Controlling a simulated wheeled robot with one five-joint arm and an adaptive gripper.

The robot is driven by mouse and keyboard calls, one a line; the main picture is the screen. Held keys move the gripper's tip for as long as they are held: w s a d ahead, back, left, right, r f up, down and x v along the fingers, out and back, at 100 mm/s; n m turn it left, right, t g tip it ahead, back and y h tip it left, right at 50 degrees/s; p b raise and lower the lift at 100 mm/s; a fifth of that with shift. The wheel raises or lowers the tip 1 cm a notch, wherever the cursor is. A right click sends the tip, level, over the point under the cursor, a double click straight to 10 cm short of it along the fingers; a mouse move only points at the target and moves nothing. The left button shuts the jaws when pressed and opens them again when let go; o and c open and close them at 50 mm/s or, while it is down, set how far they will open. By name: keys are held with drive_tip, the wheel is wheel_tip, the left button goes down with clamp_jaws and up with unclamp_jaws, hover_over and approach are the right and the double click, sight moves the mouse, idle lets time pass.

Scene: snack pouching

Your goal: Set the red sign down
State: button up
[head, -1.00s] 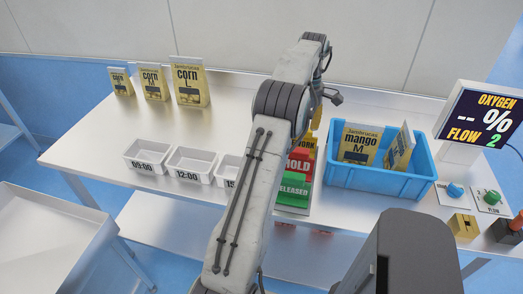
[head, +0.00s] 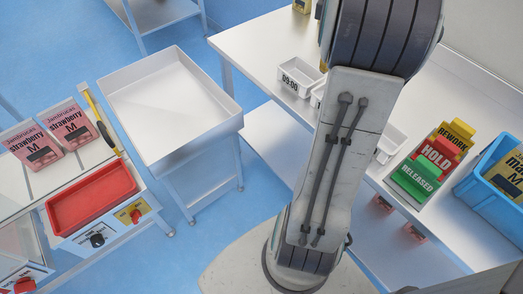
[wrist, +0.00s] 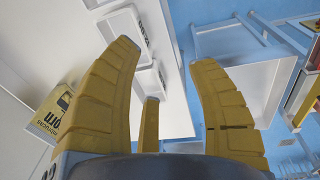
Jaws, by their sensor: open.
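The red HOLD sign (head: 437,154) stands on the white table, between the yellow REWORK sign (head: 458,130) behind it and the green RELEASED sign (head: 417,176) in front. My gripper (wrist: 164,58) shows in the wrist view with its yellow fingers spread and nothing between them. The red sign is not in the wrist view. In the head view my arm rises through the middle, and my gripper is out of the picture.
A blue crate (head: 478,187) is right of the signs. White bins (head: 297,79) stand left of them, partly behind my arm. An empty white tray table (head: 165,100) is at centre left. A red tray (head: 92,196) and strawberry pouches (head: 74,127) are far left.

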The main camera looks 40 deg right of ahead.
drive_tip(key=a+t, duration=0.2)
drive_tip(key=a, duration=1.5)
drive_tip(key=s+a+f, duration=0.2)
drive_tip(key=s+a, duration=0.1)
drive_tip(key=a, duration=0.3)
drive_tip(key=s+a+f+t+y, duration=0.1)
drive_tip(key=s+a+f, duration=0.2)
drive_tip(key=a, duration=0.3)
drive_tip(key=shift+s, duration=0.75)
drive_tip(key=shift+d, duration=0.1)
